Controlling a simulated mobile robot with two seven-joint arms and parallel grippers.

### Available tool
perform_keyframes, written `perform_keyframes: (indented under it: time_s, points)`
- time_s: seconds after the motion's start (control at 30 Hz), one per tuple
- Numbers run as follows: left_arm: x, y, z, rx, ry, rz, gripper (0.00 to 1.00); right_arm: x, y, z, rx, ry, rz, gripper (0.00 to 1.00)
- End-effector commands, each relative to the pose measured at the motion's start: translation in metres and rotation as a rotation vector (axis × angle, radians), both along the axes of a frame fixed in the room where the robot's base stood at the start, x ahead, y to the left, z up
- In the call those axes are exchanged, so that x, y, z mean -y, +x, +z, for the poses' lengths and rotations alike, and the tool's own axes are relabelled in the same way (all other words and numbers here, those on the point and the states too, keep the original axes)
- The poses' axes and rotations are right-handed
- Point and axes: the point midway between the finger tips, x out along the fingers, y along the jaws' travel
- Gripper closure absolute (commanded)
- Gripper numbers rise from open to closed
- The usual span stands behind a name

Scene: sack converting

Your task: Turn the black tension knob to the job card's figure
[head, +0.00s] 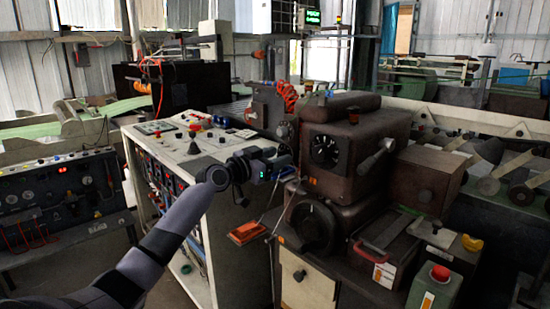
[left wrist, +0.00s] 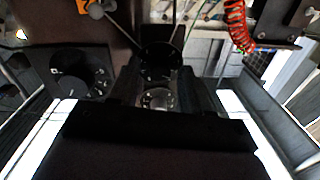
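A black round dial with white marks (head: 325,150) is on the front of the brown machine. A larger black round knob (head: 313,225) sits low on the same machine. I cannot tell for sure which one is the tension knob. My left gripper (head: 284,160) is left of the machine, apart from both. In the left wrist view its dark fingers (left wrist: 165,95) stand apart, with a small round dial face (left wrist: 157,99) showing between them. A black knob with white marks (left wrist: 82,72) is left of the fingers. No job card figure is readable. My right gripper is out of view.
A white control cabinet (head: 165,150) with buttons stands under my left arm. A lever with a grey ball (head: 375,157) sticks out of the machine. A red coiled cable (head: 288,95) hangs behind. A green box with a red button (head: 437,285) is at front right.

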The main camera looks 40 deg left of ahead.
Motion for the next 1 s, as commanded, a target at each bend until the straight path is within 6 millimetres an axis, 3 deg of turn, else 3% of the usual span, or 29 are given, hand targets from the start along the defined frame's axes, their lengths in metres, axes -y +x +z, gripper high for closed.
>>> perform_keyframes:
  time_s: [0.03, 0.13, 0.47, 1.0]
  points:
    - [0.000, 0.000, 0.000, 0.000, 0.000, 0.000, 0.69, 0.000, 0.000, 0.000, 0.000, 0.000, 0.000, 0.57]
    - [0.000, 0.000, 0.000, 0.000, 0.000, 0.000, 1.00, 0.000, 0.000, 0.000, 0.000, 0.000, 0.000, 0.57]
    - [0.000, 0.000, -0.003, 0.003, 0.034, 0.001, 1.00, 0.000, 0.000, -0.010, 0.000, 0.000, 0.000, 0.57]
    - [-0.001, 0.000, -0.004, 0.033, 0.384, 0.001, 1.00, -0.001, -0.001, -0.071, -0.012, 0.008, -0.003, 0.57]
